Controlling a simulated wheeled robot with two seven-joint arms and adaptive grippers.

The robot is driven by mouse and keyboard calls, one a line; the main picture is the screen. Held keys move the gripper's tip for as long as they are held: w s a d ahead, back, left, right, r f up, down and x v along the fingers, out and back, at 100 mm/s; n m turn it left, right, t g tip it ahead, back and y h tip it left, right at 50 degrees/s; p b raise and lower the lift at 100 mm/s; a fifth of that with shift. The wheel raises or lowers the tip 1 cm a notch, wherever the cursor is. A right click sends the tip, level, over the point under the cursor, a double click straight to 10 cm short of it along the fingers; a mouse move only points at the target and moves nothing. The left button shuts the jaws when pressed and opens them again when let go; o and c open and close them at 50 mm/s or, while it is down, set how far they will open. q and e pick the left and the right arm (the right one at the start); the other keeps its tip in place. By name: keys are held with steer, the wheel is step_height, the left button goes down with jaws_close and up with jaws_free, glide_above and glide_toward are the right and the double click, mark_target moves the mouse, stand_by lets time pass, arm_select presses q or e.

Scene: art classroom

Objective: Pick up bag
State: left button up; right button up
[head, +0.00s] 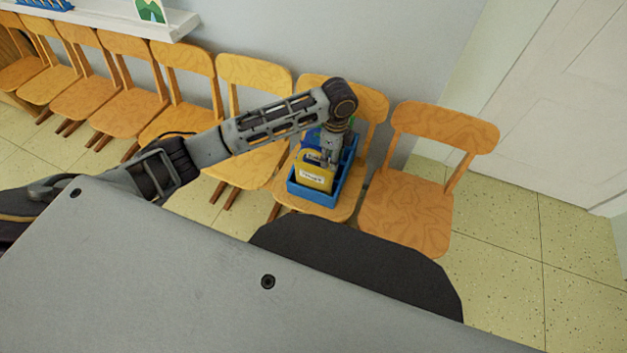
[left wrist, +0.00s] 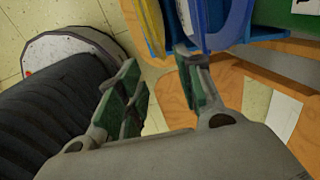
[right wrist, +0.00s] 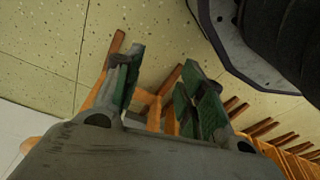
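A yellow bag (head: 315,175) with a white label stands in a blue open-topped crate (head: 318,196) on the seat of a wooden chair. My left gripper (head: 329,163) points down at the crate, close to the bag's upper right side. In the left wrist view its fingers (left wrist: 160,92) are apart with nothing between them. A yellow edge (left wrist: 151,25) and a blue curved item (left wrist: 222,22) lie just beyond the fingertips; I cannot tell whether the right finger touches the blue item. My right gripper (right wrist: 160,88) is open and empty, above the floor and chair legs; it is outside the head view.
A row of wooden chairs stands along the wall, including one right of the crate (head: 410,205) and one left of it (head: 252,160). A white shelf (head: 120,17) is at the upper left. A white door (head: 560,100) is at the right. Floor at the lower right is clear.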

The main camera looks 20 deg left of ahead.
mark_target(330, 172)
arm_select(q)
steer(key=shift+f+b, duration=0.65)
steer(key=shift+f, duration=2.4)
arm_select(e)
steer(key=shift+w+a+r, duration=0.1)
steer(key=shift+a+r, duration=0.1)
steer(key=shift+r, duration=0.55)
steer(key=shift+w+a+r, duration=0.1)
steer(key=shift+a+r, duration=0.1)
steer(key=shift+r, duration=0.5)
steer(key=shift+a+r, duration=0.2)
steer(key=shift+r, duration=0.55)
arm_select(q)
steer(key=shift+f, duration=0.1)
arm_select(e)
steer(key=shift+f, duration=0.1)
arm_select(q)
steer(key=shift+f, duration=0.2)
steer(key=shift+f+b, duration=0.3)
steer(key=shift+f, duration=0.15)
steer(key=shift+w+a+f+b, duration=0.15)
steer(key=shift+f+b, duration=0.2)
steer(key=shift+f, duration=1.5)
arm_select(e)
steer(key=shift+y, duration=0.3)
steer(key=shift+w+a+r, duration=0.1)
steer(key=shift+a+r, duration=0.15)
steer(key=shift+r, duration=1)
steer(key=shift+a+r, duration=0.25)
steer(key=shift+r, duration=0.95)
